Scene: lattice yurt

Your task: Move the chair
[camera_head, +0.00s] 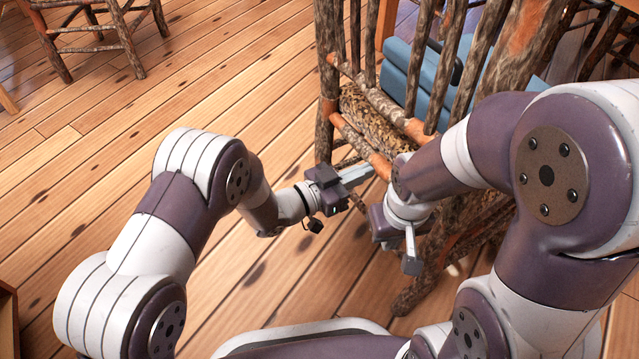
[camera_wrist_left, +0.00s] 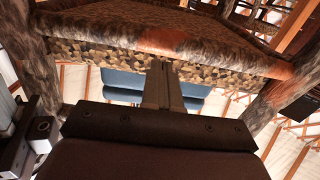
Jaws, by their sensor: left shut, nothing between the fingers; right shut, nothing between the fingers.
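The chair (camera_head: 328,85) is a rustic one of bark-covered logs, standing upright at the centre right of the head view. Its slatted back faces me, and my right arm hides part of it. My left gripper (camera_head: 357,174) is shut and empty, its fingers pointing right at the chair's lower rails; contact is unclear. In the left wrist view the shut fingers (camera_wrist_left: 162,85) point up toward a thick seat-like part of the chair (camera_wrist_left: 120,45), with a log post at each side. My right gripper (camera_head: 411,255) is shut and empty, low in front of the chair's lower frame.
A blue object (camera_head: 405,70) is beyond the chair's slats; it also shows in the left wrist view (camera_wrist_left: 135,82). A similar log seat (camera_head: 100,35) stands at the upper left. The plank floor (camera_head: 230,90) between is clear. A wooden edge (camera_head: 8,320) is at the lower left.

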